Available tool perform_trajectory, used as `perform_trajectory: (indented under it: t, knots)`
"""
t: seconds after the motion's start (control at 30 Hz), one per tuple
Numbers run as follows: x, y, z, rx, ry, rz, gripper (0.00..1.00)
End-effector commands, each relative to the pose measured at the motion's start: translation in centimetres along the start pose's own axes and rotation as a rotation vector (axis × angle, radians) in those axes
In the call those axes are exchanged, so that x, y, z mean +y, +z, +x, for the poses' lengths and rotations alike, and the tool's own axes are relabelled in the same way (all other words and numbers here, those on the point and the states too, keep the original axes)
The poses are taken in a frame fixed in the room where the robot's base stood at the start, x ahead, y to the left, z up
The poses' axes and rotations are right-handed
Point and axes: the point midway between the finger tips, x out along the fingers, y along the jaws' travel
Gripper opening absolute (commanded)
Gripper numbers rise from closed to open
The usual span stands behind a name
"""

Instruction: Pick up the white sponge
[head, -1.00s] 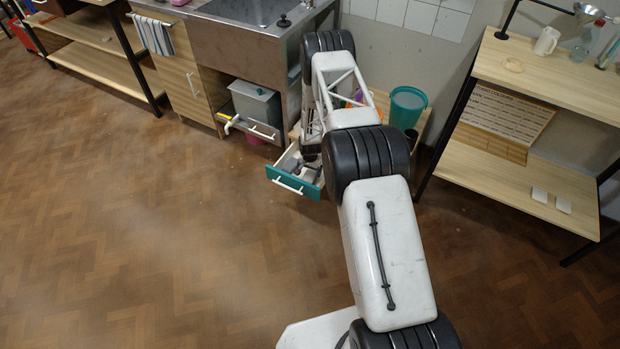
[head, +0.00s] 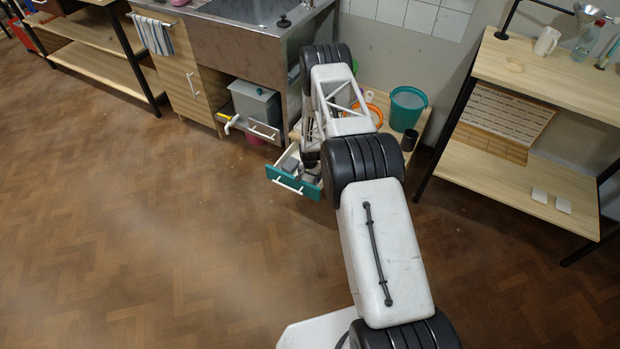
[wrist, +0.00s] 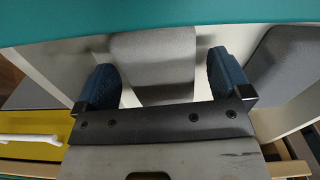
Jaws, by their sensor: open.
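In the wrist view, a pale grey-white block (wrist: 152,48), which looks like the white sponge, lies in the open drawer. My gripper (wrist: 161,64) is open, with one blue finger on each side of the block. There are visible gaps between the fingers and the block, and the near end of the block is hidden by my gripper. The drawer has a teal front (head: 294,188) with a white handle.
A darker grey block (wrist: 283,68) lies to the right of the pale one in the wrist view. In the head view, a teal bucket (head: 407,107), a dark cup (head: 409,140) and an orange item (head: 373,113) stand behind the drawer.

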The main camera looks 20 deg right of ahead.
Motion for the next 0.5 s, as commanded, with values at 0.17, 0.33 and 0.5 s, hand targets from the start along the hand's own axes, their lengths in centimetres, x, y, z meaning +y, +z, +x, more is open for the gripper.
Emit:
perform_trajectory:
  t: [0.17,0.33,0.5]
  knots:
    - [-0.05,-0.07,0.49,0.001,-0.001,0.000,0.96]
    - [-0.04,-0.06,0.54,0.001,0.000,0.000,0.96]
    - [-0.03,-0.05,0.54,0.001,0.000,0.000,0.96]
